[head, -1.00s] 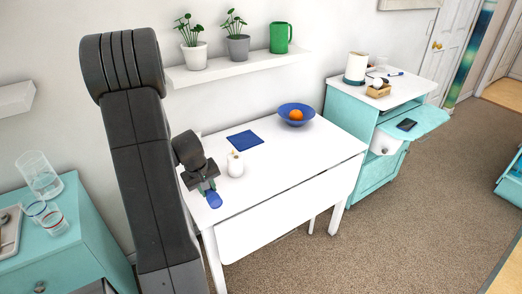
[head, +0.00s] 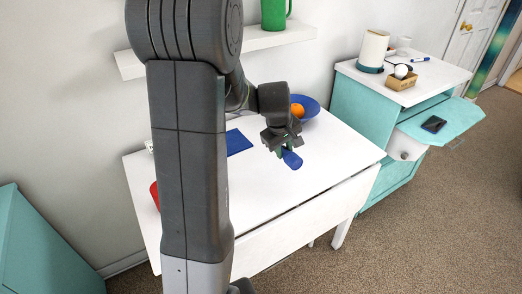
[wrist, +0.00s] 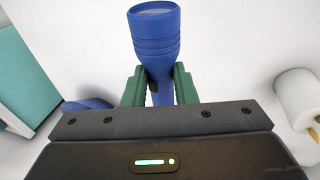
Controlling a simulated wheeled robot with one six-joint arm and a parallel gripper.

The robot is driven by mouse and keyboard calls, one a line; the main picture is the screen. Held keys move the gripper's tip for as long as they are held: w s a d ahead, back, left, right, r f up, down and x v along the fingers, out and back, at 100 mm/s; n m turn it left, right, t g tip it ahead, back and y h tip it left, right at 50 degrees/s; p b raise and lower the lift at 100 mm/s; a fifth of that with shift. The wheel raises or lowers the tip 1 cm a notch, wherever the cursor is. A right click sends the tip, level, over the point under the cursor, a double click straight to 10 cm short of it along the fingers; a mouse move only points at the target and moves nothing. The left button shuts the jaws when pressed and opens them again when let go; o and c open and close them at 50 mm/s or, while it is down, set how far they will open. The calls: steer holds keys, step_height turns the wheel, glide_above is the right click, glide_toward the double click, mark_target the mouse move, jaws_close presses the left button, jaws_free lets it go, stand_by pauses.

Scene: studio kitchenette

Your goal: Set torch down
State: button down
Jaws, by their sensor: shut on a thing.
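The blue torch (head: 291,158) is in my gripper (head: 283,148), above the white table (head: 250,185). In the wrist view my gripper (wrist: 159,88) has its green fingers shut on both sides of the torch (wrist: 155,42); its lens end points to the top of the picture. I cannot tell whether the torch touches the table. In the head view my arm hides part of the table's left side.
A blue bowl (head: 311,107) with an orange (head: 297,111) stands behind my gripper. A blue cloth (head: 237,142) lies to its left. A red thing (head: 154,194) shows beside my arm. The table's front and right are clear. A teal cabinet (head: 350,119) stands at right.

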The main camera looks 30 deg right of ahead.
steer(key=x, duration=0.4)
steer(key=a+x, duration=0.1)
steer(key=x, duration=0.1)
steer(key=shift+s+a+f, duration=0.1)
steer(key=shift+s+f, duration=0.15)
steer(key=shift+f+b, duration=0.45)
steer(key=shift+f, duration=1.5)
steer(key=shift+f, duration=0.1)
steer(key=c, duration=1.2)
jaws_free()
steer(key=shift+o, duration=0.2)
steer(key=shift+r, duration=0.25)
steer(key=p+v, duration=0.1)
steer(key=v, duration=1)
steer(key=shift+a+r, duration=0.15)
steer(key=shift+r, duration=0.2)
